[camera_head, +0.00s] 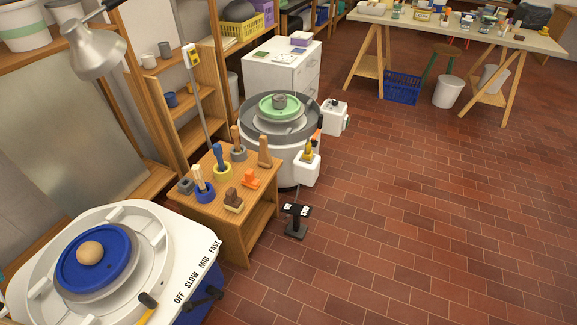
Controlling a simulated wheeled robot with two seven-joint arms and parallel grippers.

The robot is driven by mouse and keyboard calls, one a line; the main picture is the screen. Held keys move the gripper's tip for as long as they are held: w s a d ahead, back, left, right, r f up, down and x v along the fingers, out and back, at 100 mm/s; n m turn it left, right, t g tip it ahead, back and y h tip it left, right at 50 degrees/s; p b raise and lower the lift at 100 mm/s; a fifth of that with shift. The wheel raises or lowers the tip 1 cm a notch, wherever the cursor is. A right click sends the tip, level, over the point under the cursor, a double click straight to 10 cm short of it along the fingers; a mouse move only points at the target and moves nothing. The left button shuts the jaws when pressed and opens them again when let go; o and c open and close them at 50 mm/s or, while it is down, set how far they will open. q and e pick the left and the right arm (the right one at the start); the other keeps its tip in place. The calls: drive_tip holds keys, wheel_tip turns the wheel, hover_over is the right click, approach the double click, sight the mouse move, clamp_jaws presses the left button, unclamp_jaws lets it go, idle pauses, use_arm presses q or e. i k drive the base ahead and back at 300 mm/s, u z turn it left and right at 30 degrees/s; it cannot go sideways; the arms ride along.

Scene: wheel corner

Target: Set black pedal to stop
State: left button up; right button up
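A black pedal (297,212) stands on the brick floor in front of a white pottery wheel (289,165). Its top has two small white labels, too small to read, and its dark base rests on the floor. The tilt of the pedal is too small to tell. The wheel behind it carries a green disc (268,112) with a grey lump on top. Neither of my grippers shows in the head view.
A wooden stand (232,232) with tools and small blocks is left of the pedal. A nearer white wheel (150,232) marked OFF SLOW MID FAST has a blue disc (72,278) and dark lever-like parts (204,299). The floor right of the pedal is clear.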

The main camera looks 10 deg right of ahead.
sight(290, 207)
drive_tip(key=z, duration=1.5)
drive_tip(key=i, duration=4.15)
drive_tip(key=u, duration=4.55)
